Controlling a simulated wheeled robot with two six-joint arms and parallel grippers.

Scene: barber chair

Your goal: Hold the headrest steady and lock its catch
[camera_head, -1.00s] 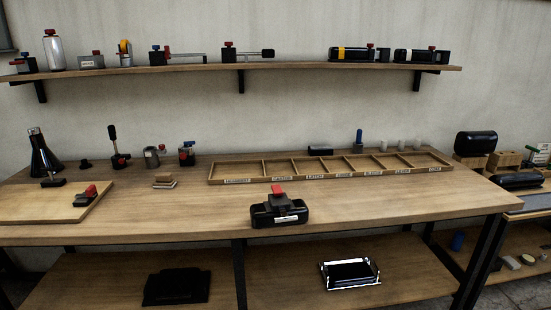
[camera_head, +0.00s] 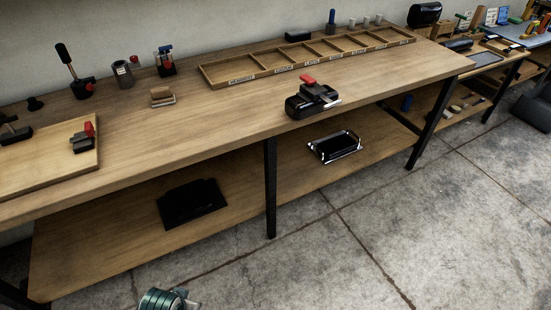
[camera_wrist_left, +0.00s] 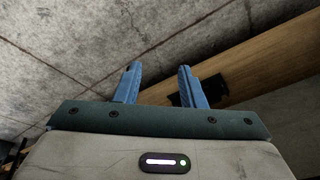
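A black padded block, which looks like the headrest (camera_head: 300,106), sits on the bench top near its front edge in the head view. A red-tipped lever (camera_head: 308,79), apparently its catch, stands on a dark mount on top of it. Whether the catch is locked cannot be told. My left gripper (camera_wrist_left: 159,68) shows in the left wrist view, its two blue fingers apart with nothing between them. It is away from the headrest, with floor and a wooden board edge beyond it. My right gripper is not in view.
A long divided tray (camera_head: 262,70) lies behind the headrest. A wooden board (camera_head: 50,164) with a red-handled clamp (camera_head: 83,138) is at the left. A black panel (camera_head: 192,203) and a shiny tray (camera_head: 334,146) lie on the lower shelf.

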